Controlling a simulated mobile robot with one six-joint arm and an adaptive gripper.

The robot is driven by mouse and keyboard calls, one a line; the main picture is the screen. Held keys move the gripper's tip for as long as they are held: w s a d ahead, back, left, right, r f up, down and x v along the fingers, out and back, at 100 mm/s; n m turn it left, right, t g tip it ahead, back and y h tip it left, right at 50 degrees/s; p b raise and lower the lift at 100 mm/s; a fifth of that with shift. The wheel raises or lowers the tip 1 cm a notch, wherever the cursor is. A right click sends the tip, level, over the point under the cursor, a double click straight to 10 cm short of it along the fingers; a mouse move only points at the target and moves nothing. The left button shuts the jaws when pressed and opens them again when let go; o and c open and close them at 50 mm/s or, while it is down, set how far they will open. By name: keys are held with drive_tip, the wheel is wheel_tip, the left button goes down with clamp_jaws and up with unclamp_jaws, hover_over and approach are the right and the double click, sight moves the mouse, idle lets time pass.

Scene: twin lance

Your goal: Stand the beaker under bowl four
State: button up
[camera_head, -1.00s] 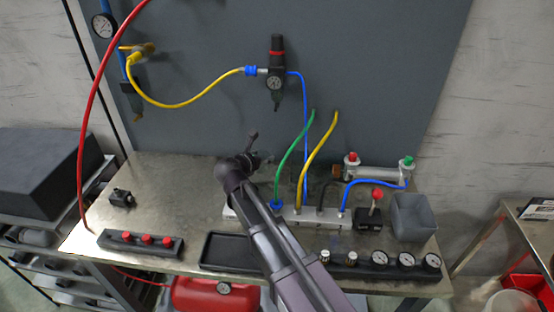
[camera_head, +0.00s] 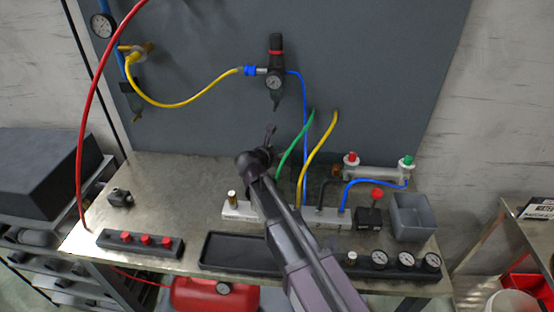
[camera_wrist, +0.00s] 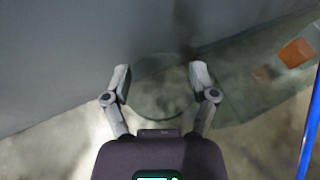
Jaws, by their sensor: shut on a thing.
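My gripper (camera_head: 270,140) is in front of the grey back panel, above the rear of the bench and below the middle regulator unit. In the wrist view its two fingers (camera_wrist: 160,78) are apart, closed around a faint, clear, round thing, which I take to be the beaker (camera_wrist: 160,95). Its outline is hard to make out, and in the head view I cannot pick it out. A dark unit with a red band and a bowl below its gauge (camera_head: 276,75) hangs on the panel. Another bowl unit (camera_head: 132,92) hangs at the left. I see no number telling which is bowl four.
A yellow hose (camera_head: 185,104), a green hose (camera_head: 292,140) and blue lines run near my arm. On the bench (camera_head: 175,190) are a manifold (camera_head: 325,218), a black tray (camera_head: 225,250), a grey bin (camera_head: 410,218) and a red-button box (camera_head: 140,243). The left rear is clear.

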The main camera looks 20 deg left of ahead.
drive_tip(key=shift+a+f+b, duration=0.1)
drive_tip(key=shift+f+b, duration=1.3)
drive_tip(key=shift+f, duration=0.3)
drive_tip(key=shift+f, duration=0.1)
drive_tip(key=o, duration=0.9)
drive_tip(key=shift+s+r, duration=0.25)
drive_tip(key=shift+r, duration=0.05)
drive_tip(key=p+v, duration=0.4)
drive_tip(key=v, duration=0.7)
drive_tip(key=shift+s+r+p, duration=0.1)
drive_tip(key=shift+s+p, duration=0.15)
drive_tip(key=shift+p, duration=0.1)
